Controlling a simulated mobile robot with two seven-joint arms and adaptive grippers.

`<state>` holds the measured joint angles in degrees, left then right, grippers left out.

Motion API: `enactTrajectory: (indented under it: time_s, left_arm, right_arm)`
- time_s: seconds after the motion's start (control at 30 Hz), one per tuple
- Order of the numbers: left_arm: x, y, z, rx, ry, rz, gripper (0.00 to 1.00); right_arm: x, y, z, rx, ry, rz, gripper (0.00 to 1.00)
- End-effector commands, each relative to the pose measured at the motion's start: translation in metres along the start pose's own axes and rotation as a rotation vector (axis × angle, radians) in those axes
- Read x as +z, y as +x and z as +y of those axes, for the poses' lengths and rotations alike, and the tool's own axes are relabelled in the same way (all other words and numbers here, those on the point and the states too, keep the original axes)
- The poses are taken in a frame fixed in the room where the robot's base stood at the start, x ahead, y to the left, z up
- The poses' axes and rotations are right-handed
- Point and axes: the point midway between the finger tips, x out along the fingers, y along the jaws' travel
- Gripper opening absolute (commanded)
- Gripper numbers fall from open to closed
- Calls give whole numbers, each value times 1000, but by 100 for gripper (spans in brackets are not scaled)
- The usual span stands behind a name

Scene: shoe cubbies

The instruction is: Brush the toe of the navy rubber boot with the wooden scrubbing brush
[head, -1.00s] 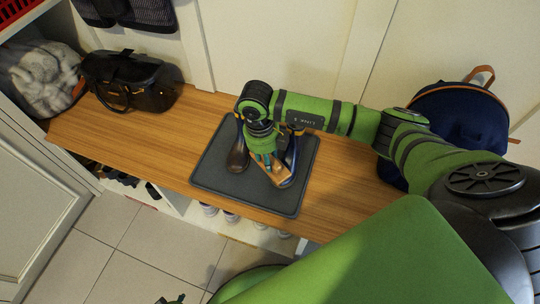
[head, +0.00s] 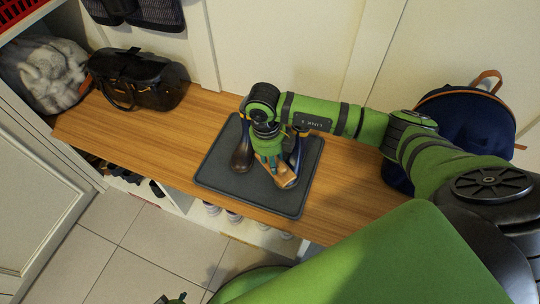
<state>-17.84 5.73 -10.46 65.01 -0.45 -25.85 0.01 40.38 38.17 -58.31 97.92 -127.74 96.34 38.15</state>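A dark grey mat (head: 270,202) lies on the wooden bench, with a pair of boots on it. The navy rubber boot (head: 297,150) stands on the right side of the mat, mostly hidden by my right gripper and arm. A brown, shiny boot (head: 241,157) stands to the left. My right gripper (head: 274,162) points down between them, shut on the wooden scrubbing brush (head: 287,179). The brush is at the front of the navy boot, over its toe area; I cannot tell whether it touches. Only a small tip of what looks like my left gripper (head: 174,299) shows at the bottom edge.
The wooden bench (head: 150,135) is clear left of the mat. A black handbag (head: 137,79) and a grey fluffy item (head: 45,75) sit at its left end. A navy backpack (head: 465,118) stands at the right, behind my arm. Shoes sit in cubbies below.

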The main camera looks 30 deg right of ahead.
Motion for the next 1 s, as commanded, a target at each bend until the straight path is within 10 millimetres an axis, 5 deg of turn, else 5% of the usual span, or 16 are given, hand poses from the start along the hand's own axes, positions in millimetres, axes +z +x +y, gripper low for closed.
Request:
enactTrajectory:
  time_s: [0.4, 1.0]
  left_arm:
    - [-3, -21, 4, 6, -11, -60, 40]
    - [-10, -18, -11, -9, 22, 108, 40]
  right_arm:
    - [0, 0, 0, 1, 0, -1, 1]
    - [-4, -56, 0, 1, -1, -1, 1]
